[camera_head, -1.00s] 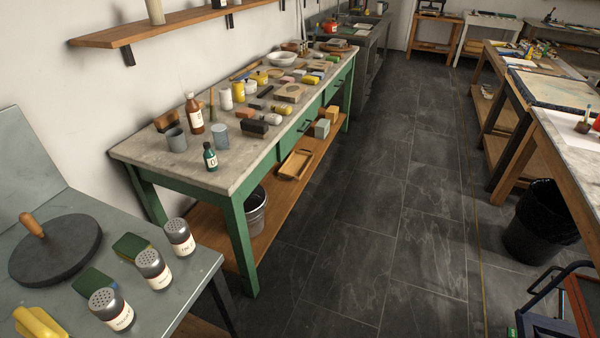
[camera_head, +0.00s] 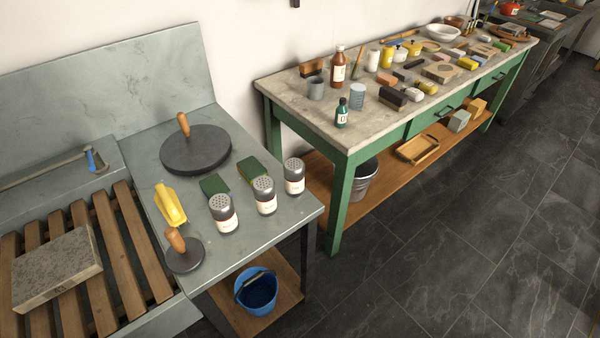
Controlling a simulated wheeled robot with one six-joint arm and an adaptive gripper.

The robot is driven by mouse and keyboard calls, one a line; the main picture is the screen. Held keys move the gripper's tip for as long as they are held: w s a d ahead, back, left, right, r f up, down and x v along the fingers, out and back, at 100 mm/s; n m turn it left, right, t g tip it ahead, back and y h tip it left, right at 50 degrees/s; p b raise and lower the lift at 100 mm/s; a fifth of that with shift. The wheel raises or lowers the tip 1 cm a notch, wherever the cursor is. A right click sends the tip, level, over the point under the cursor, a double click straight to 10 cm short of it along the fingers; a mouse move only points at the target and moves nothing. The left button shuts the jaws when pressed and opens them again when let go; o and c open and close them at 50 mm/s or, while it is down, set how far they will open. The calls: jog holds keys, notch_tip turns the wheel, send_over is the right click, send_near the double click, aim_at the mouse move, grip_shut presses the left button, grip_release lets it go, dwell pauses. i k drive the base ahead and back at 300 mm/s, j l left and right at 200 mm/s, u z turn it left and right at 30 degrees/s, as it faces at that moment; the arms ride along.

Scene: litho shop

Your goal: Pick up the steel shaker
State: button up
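Three steel shakers with perforated tops and white labels stand upright in a row on the grey metal table. The left shaker (camera_head: 223,213) is nearest the yellow object. The middle shaker (camera_head: 264,196) stands beside it, and the right shaker (camera_head: 294,177) is closest to the table's right edge. The label text is too small to read. My gripper is not in view.
On the same grey table (camera_head: 272,229) are a large dark disc (camera_head: 196,150) with a wooden handle, a smaller one (camera_head: 184,254), green pads (camera_head: 252,169) and a yellow object (camera_head: 171,205). A cluttered green-legged bench (camera_head: 283,101) stands right. Dark floor (camera_head: 480,240) is open.

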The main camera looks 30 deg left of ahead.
aim_at(294, 168)
jog(key=u, duration=0.45)
jog(key=j+u, duration=0.15)
jog(key=u, duration=0.3)
jog(key=j+u, duration=0.1)
jog(key=u, duration=0.35)
jog(key=j+u, duration=0.1)
jog(key=u, duration=0.3)
jog(key=k+l+u, duration=0.1)
jog(key=l+u, duration=0.2)
jog(key=u, duration=0.15)
jog(key=j+z, duration=0.15)
jog(key=z, duration=0.15)
jog(key=i+j+z, duration=0.1)
jog(key=z, duration=0.2)
jog(key=l+z, duration=0.15)
jog(key=z, duration=0.15)
jog(key=l+z, duration=0.15)
jog(key=z, duration=0.2)
jog(key=i+l+u, duration=0.3)
